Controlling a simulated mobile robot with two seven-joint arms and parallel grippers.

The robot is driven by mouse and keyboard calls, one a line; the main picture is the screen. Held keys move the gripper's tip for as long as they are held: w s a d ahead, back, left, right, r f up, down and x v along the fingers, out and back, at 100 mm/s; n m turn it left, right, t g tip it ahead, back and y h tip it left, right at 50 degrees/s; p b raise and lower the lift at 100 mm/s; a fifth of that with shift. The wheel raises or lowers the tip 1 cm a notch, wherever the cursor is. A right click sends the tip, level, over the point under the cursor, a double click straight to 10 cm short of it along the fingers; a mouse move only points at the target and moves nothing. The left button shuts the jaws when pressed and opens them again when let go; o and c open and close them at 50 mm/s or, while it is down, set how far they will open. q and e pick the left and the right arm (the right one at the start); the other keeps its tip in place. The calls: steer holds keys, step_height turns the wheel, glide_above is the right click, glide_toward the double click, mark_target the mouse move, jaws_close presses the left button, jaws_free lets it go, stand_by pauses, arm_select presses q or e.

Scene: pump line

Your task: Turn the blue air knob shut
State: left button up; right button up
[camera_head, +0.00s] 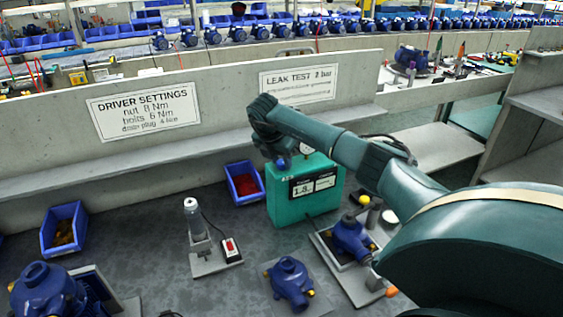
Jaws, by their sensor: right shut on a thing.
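The blue air knob (281,163) shows as a small blue patch at the top left of the teal leak test box (283,209). The box has a display reading about 1.8 and a small round gauge on top. My right arm reaches in from the right, and its gripper (279,154) points down at the knob, shut on it. The fingers are small and mostly hidden by the wrist, and the knob's turn angle cannot be told. My left gripper is not in view.
A blue pump (350,238) sits in a fixture right of the box, near my arm. Another pump (290,280) stands in front. A red-filled blue bin (243,184) and a driver stand (197,222) are left of the box. A concrete wall with signs runs behind.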

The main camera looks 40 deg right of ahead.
steer(key=shift+w+m+g+b, duration=0.1)
steer(key=shift+m+g+b, duration=0.25)
steer(key=shift+m, duration=0.75)
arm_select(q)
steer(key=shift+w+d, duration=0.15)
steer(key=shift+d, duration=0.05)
arm_select(e)
steer(key=shift+m+g, duration=0.25)
steer(key=shift+m, duration=0.65)
steer(key=o, duration=1)
arm_select(q)
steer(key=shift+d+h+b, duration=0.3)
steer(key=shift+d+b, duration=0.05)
steer(key=shift+b, duration=0.5)
arm_select(e)
steer(key=v, duration=1.3)
steer(key=shift+w, duration=0.15)
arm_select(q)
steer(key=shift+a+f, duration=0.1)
